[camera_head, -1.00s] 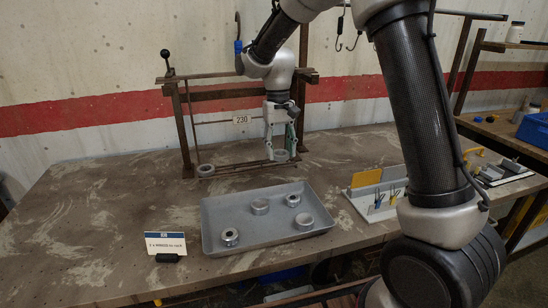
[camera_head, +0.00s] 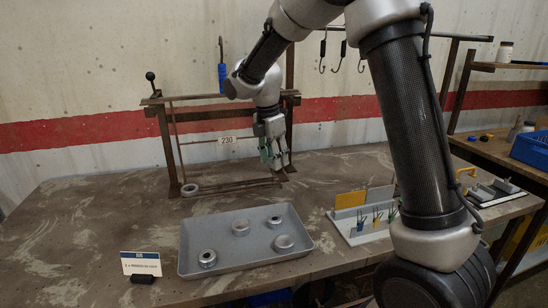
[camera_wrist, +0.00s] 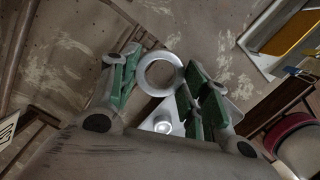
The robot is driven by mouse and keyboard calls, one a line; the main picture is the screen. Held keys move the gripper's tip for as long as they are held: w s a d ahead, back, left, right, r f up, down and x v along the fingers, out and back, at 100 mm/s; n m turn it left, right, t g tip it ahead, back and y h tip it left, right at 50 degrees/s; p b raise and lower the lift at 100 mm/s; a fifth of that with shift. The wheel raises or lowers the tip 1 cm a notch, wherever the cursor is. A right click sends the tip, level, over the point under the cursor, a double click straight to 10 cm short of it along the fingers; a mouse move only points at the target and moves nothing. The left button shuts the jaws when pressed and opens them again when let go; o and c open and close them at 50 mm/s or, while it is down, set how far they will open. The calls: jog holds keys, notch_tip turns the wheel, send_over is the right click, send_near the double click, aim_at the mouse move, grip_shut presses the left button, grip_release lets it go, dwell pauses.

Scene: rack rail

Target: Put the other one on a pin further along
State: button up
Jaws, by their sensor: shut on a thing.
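My gripper (camera_head: 274,163) is at the right end of the rack, raised above its lower rail (camera_head: 235,186). It is shut on a metal ring (camera_wrist: 160,72), which shows between the green finger pads in the wrist view. Another ring (camera_head: 189,189) sits at the left end of the lower rail. I cannot make out pins on the rail from the head view. A grey tray (camera_head: 187,228) in front of the rack holds several similar metal rings, one of them a thicker ring (camera_head: 207,257) near its front left.
The rack has rusty uprights (camera_head: 168,150) and a "230" tag (camera_head: 227,140). A sign card (camera_head: 141,263) stands left of the tray. A white holder with coloured clips (camera_head: 362,232) stands to the right. The table's left side is clear.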

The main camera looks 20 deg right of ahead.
jog(key=shift+w+f, duration=1.3)
jog(key=shift+w, duration=0.15)
jog(key=shift+f, duration=0.8)
jog(key=shift+f, duration=0.1)
jog(key=shift+f, duration=1.4)
jog(key=o, duration=1.1)
